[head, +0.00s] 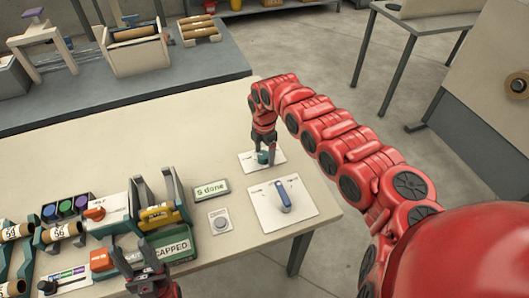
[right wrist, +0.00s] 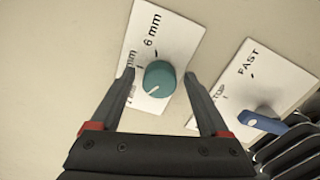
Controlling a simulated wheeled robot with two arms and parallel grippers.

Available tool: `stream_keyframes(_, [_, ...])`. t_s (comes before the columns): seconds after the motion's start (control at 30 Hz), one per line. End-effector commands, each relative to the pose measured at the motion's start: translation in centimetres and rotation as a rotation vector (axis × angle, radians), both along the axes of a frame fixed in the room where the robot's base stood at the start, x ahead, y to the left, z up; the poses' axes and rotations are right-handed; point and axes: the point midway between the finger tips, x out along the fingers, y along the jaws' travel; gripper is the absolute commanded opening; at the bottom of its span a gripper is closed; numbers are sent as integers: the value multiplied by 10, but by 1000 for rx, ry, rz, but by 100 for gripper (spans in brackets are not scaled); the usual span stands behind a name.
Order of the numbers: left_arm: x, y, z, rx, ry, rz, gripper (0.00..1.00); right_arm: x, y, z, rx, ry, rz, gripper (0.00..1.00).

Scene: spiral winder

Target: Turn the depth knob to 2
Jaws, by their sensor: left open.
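The teal depth knob (right wrist: 158,79) sits on a white plate (right wrist: 163,30), with "6 mm" near the plate's upper end. Another "mm" label at its left is partly hidden by a finger. The knob's white pointer line points to the lower left in the right wrist view. In the head view the knob (head: 263,157) is at the table's far right. My right gripper (right wrist: 159,75) is open, one finger on each side of the knob, with visible gaps.
A second white plate (right wrist: 262,80) with a blue lever (right wrist: 262,122) and "FAST" lies beside the knob plate. A "5 done" sign (head: 211,191), a grey button (head: 221,224) and a green-and-yellow device (head: 160,214) stand nearer. The table's left middle is clear.

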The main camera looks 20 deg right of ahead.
Motion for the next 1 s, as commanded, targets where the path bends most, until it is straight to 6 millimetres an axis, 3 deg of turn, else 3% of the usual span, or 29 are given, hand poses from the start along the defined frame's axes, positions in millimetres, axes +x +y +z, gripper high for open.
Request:
stream_keyframes(0.27, [0,0,0,0,0,0,50,0,0,0,0,0,-1,81])
stream_keyframes(0.43, [0,0,-4,0,0,0,50,2,-1,14,-1,-4,-3,81])
stream_keyframes(0.57, [0,0,-10,0,0,0,50,2,-1,40,0,-6,-1,81])
stream_keyframes(0.8, [0,0,-26,0,0,0,50,3,1,106,-1,-11,0,81])
stream_keyframes(1.0, [0,0,-32,0,0,0,50,1,0,151,-1,-4,0,81])
